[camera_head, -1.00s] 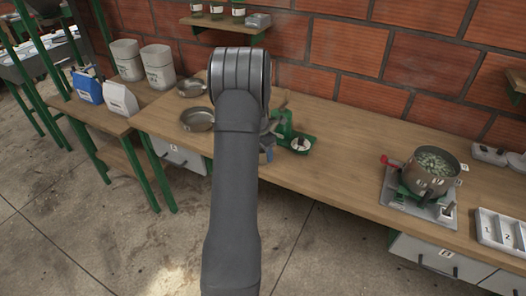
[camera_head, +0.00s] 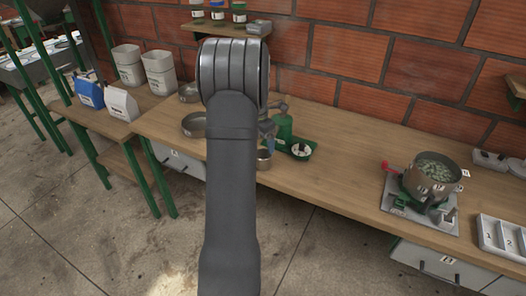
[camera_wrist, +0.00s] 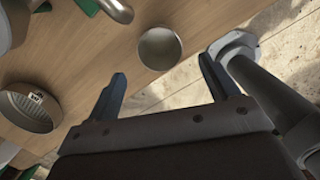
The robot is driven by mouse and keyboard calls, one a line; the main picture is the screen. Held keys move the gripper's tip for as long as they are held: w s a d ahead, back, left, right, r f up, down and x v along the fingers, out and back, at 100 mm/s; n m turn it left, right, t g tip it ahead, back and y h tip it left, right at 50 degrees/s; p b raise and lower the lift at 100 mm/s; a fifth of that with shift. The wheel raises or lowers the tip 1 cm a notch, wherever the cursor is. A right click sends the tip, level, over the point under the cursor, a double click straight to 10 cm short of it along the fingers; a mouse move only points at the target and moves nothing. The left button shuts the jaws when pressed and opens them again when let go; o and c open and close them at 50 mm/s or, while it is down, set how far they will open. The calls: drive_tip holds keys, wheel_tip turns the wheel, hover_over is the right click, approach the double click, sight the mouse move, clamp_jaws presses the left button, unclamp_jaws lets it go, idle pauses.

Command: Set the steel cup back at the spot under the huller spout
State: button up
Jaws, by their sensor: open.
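The steel cup (camera_head: 264,159) stands on the wooden bench near its front edge, just left of the green huller (camera_head: 284,128). In the wrist view the cup (camera_wrist: 160,49) appears as a round, empty-looking cup on the wood, beyond my fingertips and apart from them. My gripper (camera_wrist: 163,78) is open, with nothing between its two blue-grey fingers. In the head view my arm hides most of it; a bluish finger shows just above the cup. Part of the huller (camera_wrist: 108,8) shows at the top of the wrist view. Whether the cup is exactly under the spout I cannot tell.
A metal pan (camera_head: 194,125) stands to the left, also in the wrist view (camera_wrist: 28,110). The bench between huller and burner is clear.

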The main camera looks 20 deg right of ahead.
drive_tip(key=r, duration=0.3)
drive_tip(key=shift+a+r, duration=0.2)
drive_tip(key=shift+r, duration=0.05)
drive_tip(key=f, duration=0.4)
drive_tip(key=d+f, duration=0.1)
drive_tip(key=f, duration=0.7)
drive_tip(key=shift+w+d+f, duration=0.2)
drive_tip(key=shift+f, duration=0.1)
wheel_tip(320, 180, up, 3)
drive_tip(key=shift+r, duration=0.7)
